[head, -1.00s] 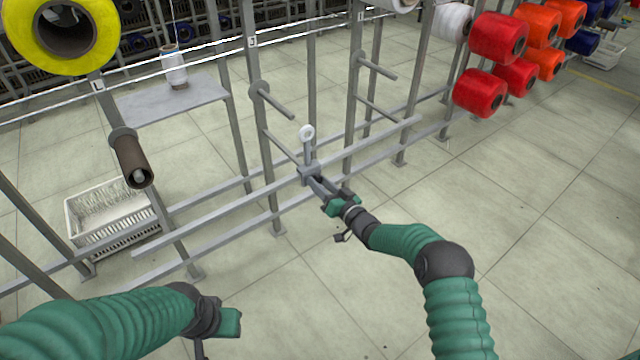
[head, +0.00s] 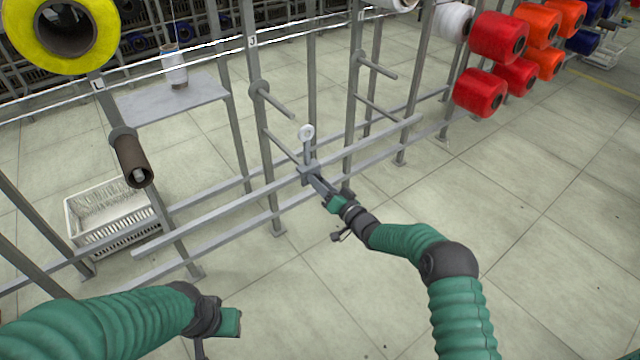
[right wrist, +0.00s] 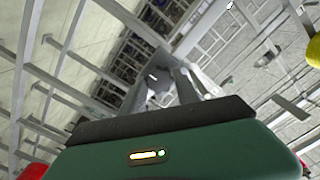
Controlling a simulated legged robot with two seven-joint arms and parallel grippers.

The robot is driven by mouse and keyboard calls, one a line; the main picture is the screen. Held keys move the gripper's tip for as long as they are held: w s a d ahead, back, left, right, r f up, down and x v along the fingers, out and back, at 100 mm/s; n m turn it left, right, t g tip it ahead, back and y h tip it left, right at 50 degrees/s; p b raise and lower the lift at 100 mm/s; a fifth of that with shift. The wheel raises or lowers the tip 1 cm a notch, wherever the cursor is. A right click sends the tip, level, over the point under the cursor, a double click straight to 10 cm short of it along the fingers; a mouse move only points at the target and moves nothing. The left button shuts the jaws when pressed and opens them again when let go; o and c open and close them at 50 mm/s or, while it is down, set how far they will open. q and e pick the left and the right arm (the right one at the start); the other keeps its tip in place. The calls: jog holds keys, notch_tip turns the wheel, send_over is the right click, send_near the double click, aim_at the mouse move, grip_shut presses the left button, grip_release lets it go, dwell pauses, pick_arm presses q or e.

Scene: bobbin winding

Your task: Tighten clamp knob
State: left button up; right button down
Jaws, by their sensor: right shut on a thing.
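The clamp (head: 308,170) is a small grey block on the rack's front horizontal rail, with an upright post topped by a white ring eyelet (head: 306,132). My right gripper (head: 318,184) reaches the clamp's front side and is shut on the clamp knob, which its fingers mostly hide. In the right wrist view the grey fingers (right wrist: 178,88) close together beyond the green gripper body; the knob is hard to make out there. My left gripper (head: 236,322) is low at the left, well away from the clamp; its fingers are not clearly visible.
The grey rack's rail (head: 220,222) runs across the middle, with bare pegs (head: 276,104) above. A brown tube (head: 133,160), a yellow spool (head: 66,30) and a white basket (head: 108,212) are at left. Red spools (head: 480,92) hang at right. The floor in front is clear.

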jog(key=c, duration=0.9)
grip_release()
jog(key=shift+d+f, duration=0.1)
jog(key=shift+f, duration=0.35)
jog(key=shift+c, duration=0.2)
jog(key=shift+o, duration=0.2)
jog(key=shift+r, duration=0.15)
jog(key=shift+r, duration=0.1)
jog(key=p+v, duration=0.6)
jog(key=v, duration=1)
jog(key=shift+s+d, duration=0.25)
jog(key=shift+s, duration=0.1)
